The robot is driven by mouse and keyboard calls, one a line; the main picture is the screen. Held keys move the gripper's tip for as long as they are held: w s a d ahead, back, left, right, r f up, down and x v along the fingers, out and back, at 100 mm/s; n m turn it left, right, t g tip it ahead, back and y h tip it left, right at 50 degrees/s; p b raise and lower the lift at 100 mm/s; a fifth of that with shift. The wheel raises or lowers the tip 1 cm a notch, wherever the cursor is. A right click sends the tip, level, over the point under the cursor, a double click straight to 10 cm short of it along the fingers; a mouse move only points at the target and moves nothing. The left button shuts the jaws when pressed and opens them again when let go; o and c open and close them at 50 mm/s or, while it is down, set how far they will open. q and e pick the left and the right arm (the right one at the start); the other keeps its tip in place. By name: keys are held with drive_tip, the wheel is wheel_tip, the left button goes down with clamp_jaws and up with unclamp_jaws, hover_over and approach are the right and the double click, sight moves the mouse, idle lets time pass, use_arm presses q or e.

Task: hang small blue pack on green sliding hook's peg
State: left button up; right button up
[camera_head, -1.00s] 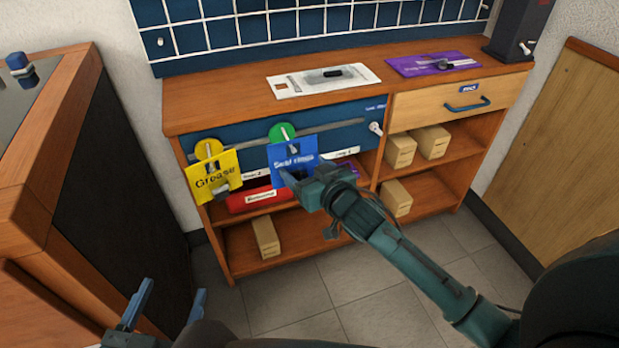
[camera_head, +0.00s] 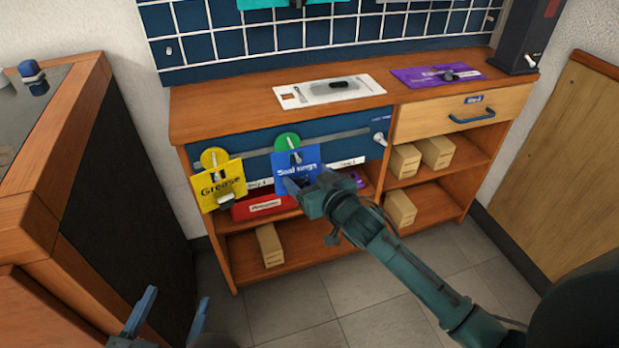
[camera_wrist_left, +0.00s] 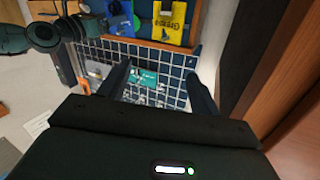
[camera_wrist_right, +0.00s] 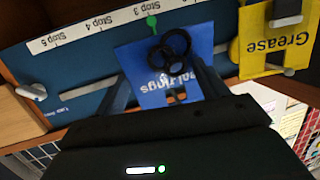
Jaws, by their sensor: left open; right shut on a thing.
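The small blue pack, labelled "Seal rings" (camera_head: 309,157), is upright in front of the blue rail panel, just below the green sliding hook's disc (camera_head: 287,141). My right gripper (camera_head: 307,194) is shut on the pack's lower part. The right wrist view shows the blue pack (camera_wrist_right: 135,70) between my fingers, with black rings on its face. The green hook (camera_wrist_right: 152,21) shows at the pack's edge there. A peg end shows at the pack's top, but I cannot tell whether it passes through a hole. My left gripper (camera_head: 170,312) is open and empty at the lower left, away from the bench.
A yellow "Grease" pack (camera_head: 218,185) hangs left of the blue pack, below a yellow disc. A white card (camera_head: 310,91) and a purple pack (camera_head: 438,76) lie on the bench top. A wooden cabinet (camera_head: 40,200) stands at left.

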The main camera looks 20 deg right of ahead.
use_arm(q)
drive_tip(key=shift+s, duration=0.1)
use_arm(e)
drive_tip(key=o, duration=1.1)
